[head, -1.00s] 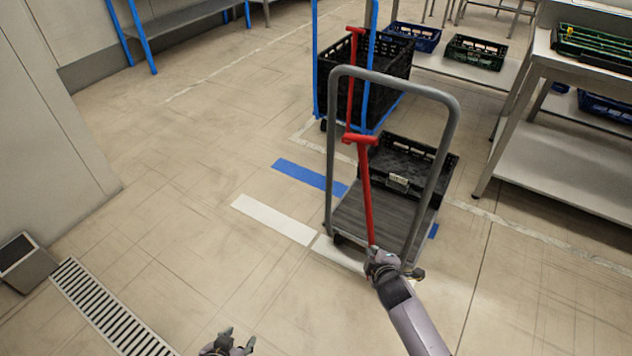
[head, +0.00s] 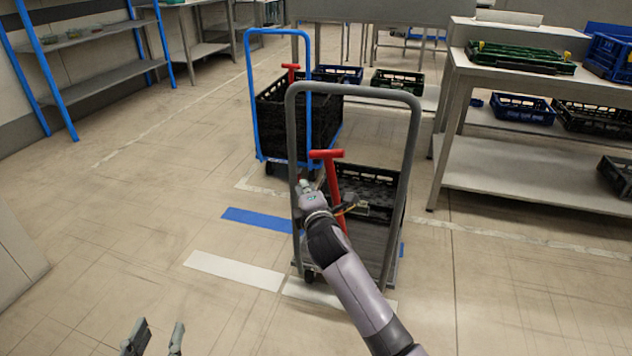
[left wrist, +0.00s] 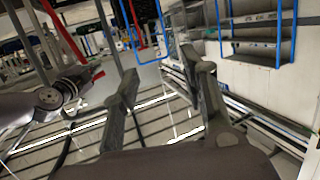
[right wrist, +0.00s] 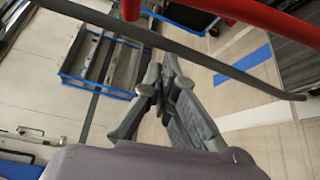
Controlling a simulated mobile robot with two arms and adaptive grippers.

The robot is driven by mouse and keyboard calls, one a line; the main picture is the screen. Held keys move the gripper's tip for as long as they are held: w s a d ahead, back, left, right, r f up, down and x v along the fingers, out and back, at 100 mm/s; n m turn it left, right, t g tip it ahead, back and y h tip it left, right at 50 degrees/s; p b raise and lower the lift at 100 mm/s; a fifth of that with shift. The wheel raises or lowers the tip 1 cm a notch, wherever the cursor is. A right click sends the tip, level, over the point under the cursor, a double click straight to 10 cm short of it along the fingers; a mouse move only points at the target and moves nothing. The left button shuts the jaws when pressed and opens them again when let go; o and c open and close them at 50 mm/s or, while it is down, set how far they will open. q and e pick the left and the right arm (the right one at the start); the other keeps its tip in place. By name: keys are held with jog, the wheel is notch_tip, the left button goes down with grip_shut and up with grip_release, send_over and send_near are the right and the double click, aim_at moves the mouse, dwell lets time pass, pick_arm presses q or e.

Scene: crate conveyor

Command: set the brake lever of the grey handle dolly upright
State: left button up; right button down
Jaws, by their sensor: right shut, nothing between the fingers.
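The grey handle dolly (head: 355,92) stands ahead with its tall grey hoop nearer me. Its red brake lever (head: 327,156) has a T-shaped top inside the hoop and slants slightly against the hoop's posts; my right arm hides its lower end. My right gripper (head: 305,187) is shut and empty at the hoop's left post, just left of and below the lever's top. The right wrist view shows its closed fingers (right wrist: 160,80), with red bar (right wrist: 285,20) beyond them; contact cannot be told. My left gripper (head: 153,338) is open and empty, low at left, with spread fingers (left wrist: 165,95).
A black crate (head: 365,190) sits on the grey dolly. Behind it stands a blue handle dolly (head: 250,90) with a black crate and another red lever (head: 291,70). A steel table (head: 530,180) stands right. Floor at left is clear, with blue (head: 255,219) and white stripes.

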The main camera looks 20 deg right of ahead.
aim_at(334, 170)
pick_arm(q)
notch_tip(334, 170, up, 10)
jog(key=d+t+h+b, duration=0.1)
jog(key=t+b, duration=0.1)
jog(key=t, duration=0.4)
jog(key=shift+d+h, duration=0.2)
jog(key=shift+h, duration=0.2)
pick_arm(e)
jog(key=shift+w+d+r, duration=0.15)
jog(key=shift+w+d, duration=1.55)
jog(key=shift+d, duration=0.3)
pick_arm(q)
jog(key=shift+f, duration=0.1)
